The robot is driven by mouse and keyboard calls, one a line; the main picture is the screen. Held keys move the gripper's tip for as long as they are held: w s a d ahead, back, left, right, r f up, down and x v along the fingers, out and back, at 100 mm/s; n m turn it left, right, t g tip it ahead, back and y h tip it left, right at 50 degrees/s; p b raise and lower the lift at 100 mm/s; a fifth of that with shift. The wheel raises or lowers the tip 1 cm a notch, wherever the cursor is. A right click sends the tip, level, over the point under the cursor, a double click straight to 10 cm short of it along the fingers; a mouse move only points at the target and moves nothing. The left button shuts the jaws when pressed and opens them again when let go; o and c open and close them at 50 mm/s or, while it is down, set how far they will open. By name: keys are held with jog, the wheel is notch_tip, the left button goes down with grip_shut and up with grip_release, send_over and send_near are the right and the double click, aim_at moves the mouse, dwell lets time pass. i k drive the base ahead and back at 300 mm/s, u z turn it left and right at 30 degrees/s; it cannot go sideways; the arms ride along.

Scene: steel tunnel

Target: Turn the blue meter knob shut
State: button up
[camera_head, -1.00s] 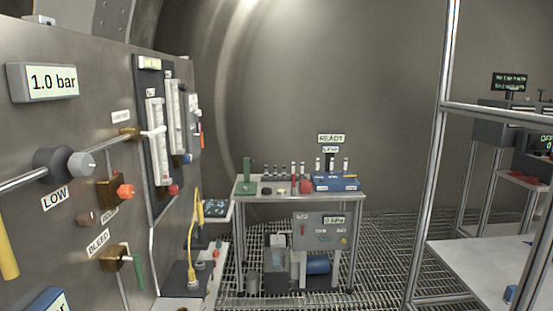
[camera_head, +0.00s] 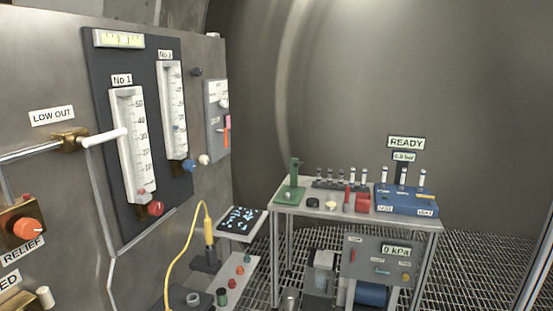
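The blue meter knob (camera_head: 189,165) sits at the foot of the flow meter marked No 2 (camera_head: 174,110), on a dark board on the left wall panel. A red knob (camera_head: 155,208) sits lower and to its left, at the foot of the meter marked No 1 (camera_head: 132,145). How far the blue knob is turned cannot be told. My gripper is not in view.
The panel also carries a LOW OUT valve (camera_head: 70,140) and an orange RELIEF knob (camera_head: 27,228). A small shelf (camera_head: 240,223) and a yellow cable (camera_head: 172,265) stick out below the meters. A bench (camera_head: 330,216) with vials stands beyond; grating floor shows at right.

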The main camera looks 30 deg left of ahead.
aim_at(189, 165)
jog(key=u, duration=0.7)
jog(key=i, duration=1.1)
jog(key=u, duration=0.9)
jog(key=k, duration=0.8)
jog(key=u, duration=0.2)
jog(key=i, duration=0.9)
jog(key=z, duration=0.1)
